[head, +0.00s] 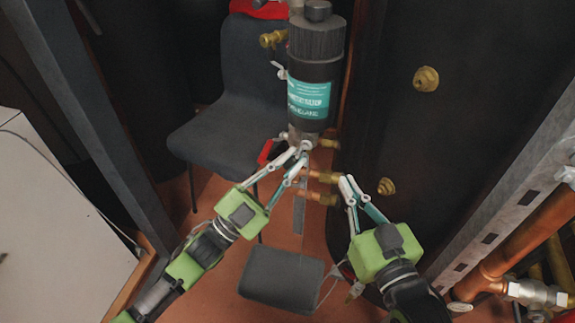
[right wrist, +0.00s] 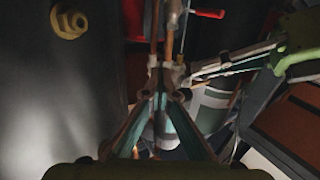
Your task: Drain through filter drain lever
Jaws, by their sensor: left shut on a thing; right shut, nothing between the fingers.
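The filter (head: 312,62) is a black upright cylinder with a teal label, at the top middle of the head view. A red lever handle (head: 265,151) shows low on its left side; a red handle also shows at the top of the right wrist view (right wrist: 207,13). My left gripper (head: 302,150) is shut on a metal fitting just under the filter; its fingers hide most of the held part. My right gripper (head: 346,180) is shut and empty, right of and below the left one, close to brass pipe fittings (head: 322,177). Its closed fingertips (right wrist: 163,92) show in the right wrist view.
A dark tank (head: 450,120) with brass ports stands close on the right. A grey chair (head: 245,85) is behind on the left. A dark grey box-like thing (head: 282,280) is low in front. Copper pipes (head: 530,245) and a slotted metal rail (head: 500,220) are at the far right.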

